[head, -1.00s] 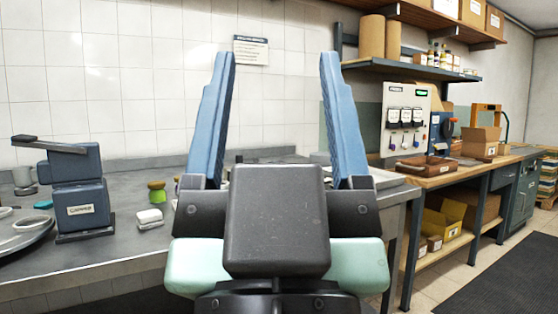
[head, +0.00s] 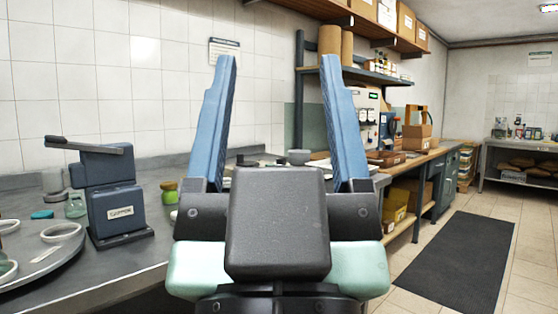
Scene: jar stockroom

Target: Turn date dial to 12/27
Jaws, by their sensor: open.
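My gripper (head: 279,62) is raised in front of the camera, its two blue fingers wide apart with nothing between them. I cannot make out a dial with readable dates. A blue device (head: 388,125) stands small and far off on the wooden bench, partly hidden; I cannot tell whether it carries the date dial. A blue lever machine (head: 112,205) with a label stands on the grey counter to the left, well apart from my gripper.
The grey counter (head: 95,278) runs along the tiled wall and holds rings, jars and a round tray. The wooden bench (head: 425,157) has boxes on it and a shelf (head: 375,75) above. A dark floor mat (head: 455,255) lies on clear floor to the right.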

